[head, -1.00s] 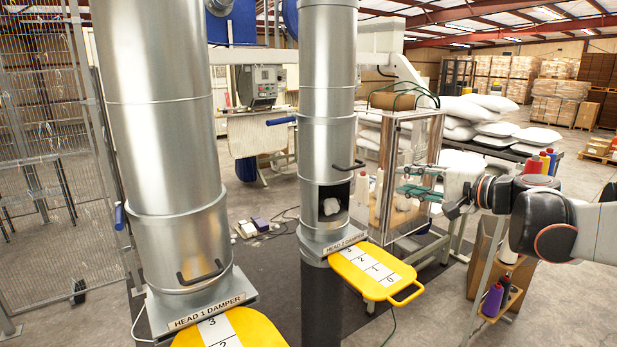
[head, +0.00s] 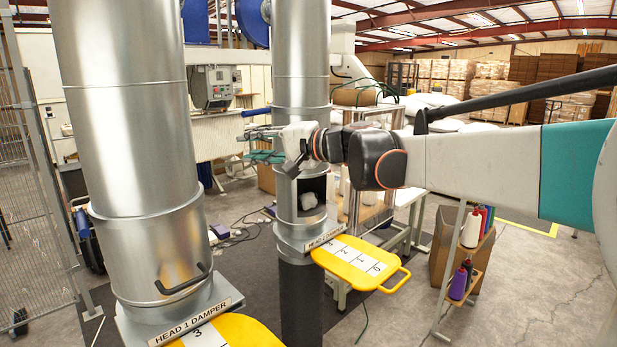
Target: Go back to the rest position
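My gripper (head: 260,146) has teal and grey fingers and is in the middle of the head view, pointing left. My arm reaches in from the right edge, about level. A white clump of filling (head: 309,201) shows in the opening below the gripper.
The larger Head 1 damper column (head: 135,110) stands at the left. A yellow numbered damper plate (head: 376,284) sticks out below the Head 2 opening. Wire fencing (head: 40,215) is at the far left.

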